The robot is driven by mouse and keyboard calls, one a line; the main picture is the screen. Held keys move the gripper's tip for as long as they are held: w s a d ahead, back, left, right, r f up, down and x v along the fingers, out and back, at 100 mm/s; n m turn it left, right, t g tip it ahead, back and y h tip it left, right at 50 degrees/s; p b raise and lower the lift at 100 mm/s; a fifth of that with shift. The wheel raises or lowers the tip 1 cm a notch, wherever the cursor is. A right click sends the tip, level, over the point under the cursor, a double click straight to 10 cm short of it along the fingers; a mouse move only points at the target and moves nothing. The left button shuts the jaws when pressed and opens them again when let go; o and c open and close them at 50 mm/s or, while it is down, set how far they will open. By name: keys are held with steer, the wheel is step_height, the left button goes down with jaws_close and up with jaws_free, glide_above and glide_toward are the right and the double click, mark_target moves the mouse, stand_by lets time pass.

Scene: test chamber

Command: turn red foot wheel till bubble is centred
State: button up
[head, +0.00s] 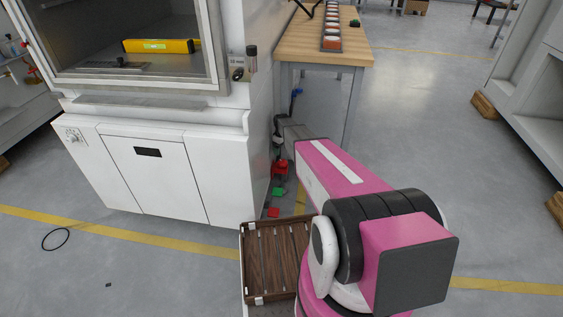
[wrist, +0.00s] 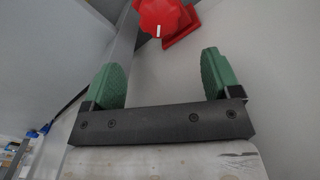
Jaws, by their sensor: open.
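The red foot wheel (wrist: 165,15) shows at the top of the wrist view, cut off by the frame edge, with a white mark on its rim. A red flat piece (wrist: 182,28) lies beside it. My gripper (wrist: 165,78) is open, with its two green fingers apart and nothing between them. The wheel is beyond the fingertips, clear of both. In the head view a red part (head: 281,166) shows low at the chamber's right side, close to my arm. A yellow spirit level (head: 158,46) lies inside the white chamber (head: 225,165); its bubble is too small to read.
A wooden-topped bench (head: 325,48) stands right of the chamber, with a row of small items on it. A black cable loop (head: 55,239) lies on the floor at left. The aisle floor (head: 430,120) is open at right. A white cabinet (head: 540,90) borders it.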

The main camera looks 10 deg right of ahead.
mark_target(281, 161)
step_height(281, 161, down, 10)
steer(key=shift+r, duration=0.2)
steer(key=c, duration=0.9)
